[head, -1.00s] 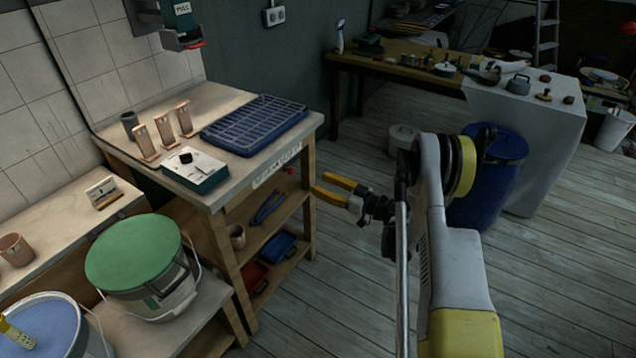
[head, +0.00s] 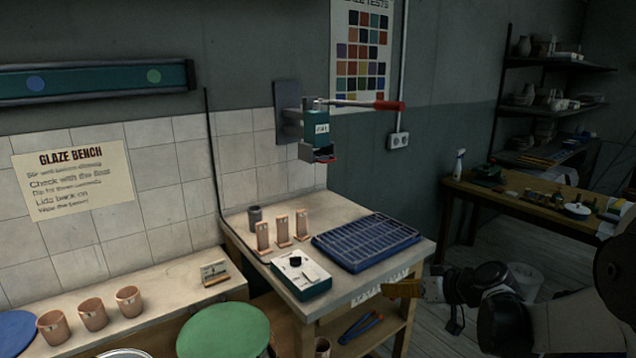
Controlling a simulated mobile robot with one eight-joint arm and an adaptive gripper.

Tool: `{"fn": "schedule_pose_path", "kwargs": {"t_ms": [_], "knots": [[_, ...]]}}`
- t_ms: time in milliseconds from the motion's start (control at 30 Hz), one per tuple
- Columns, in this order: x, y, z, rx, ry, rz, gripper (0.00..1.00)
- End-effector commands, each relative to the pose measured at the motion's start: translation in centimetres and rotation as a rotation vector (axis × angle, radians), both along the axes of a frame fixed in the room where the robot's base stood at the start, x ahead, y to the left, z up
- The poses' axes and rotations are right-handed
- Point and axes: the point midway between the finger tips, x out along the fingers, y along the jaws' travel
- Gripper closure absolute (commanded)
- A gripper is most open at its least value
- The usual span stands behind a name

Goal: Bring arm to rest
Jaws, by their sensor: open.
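My gripper (head: 404,289) is at the lower right of the head view, in front of the right side of the wooden bench (head: 345,300). One yellow finger shows edge-on, pointing left, with the dark wrist behind it. No object shows between the fingers, and they overlap in this view. My arm comes in from the right edge, dark and close to the camera. I cannot tell whether the finger touches the bench, but it overlaps its front right edge in the picture.
On the bench are a blue grid tray (head: 366,243), a white-topped box (head: 302,275) and several upright tiles (head: 282,230). A lever device (head: 316,140) hangs on the wall above. A green lid (head: 223,332) and terracotta cups (head: 93,314) are at lower left. A worktable (head: 520,205) stands right.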

Motion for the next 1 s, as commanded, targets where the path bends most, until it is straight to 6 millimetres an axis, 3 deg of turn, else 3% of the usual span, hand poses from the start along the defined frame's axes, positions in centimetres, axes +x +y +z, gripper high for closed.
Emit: {"fn": "schedule_pose_path", "kwargs": {"t_ms": [100, 300, 600, 800, 1000], "knots": [[-4.5, 1.8, 2.4, -0.048, 0.091, -0.044, 0.56], [-12.6, 3.2, 4.7, -0.136, 0.211, -0.147, 0.56], [-24.5, 2.3, 4.9, -0.267, 0.291, -0.331, 0.56], [-28.8, 1.1, 4.0, -0.316, 0.291, -0.415, 0.56], [-29.7, 0.7, 3.8, -0.328, 0.288, -0.442, 0.56]]}}
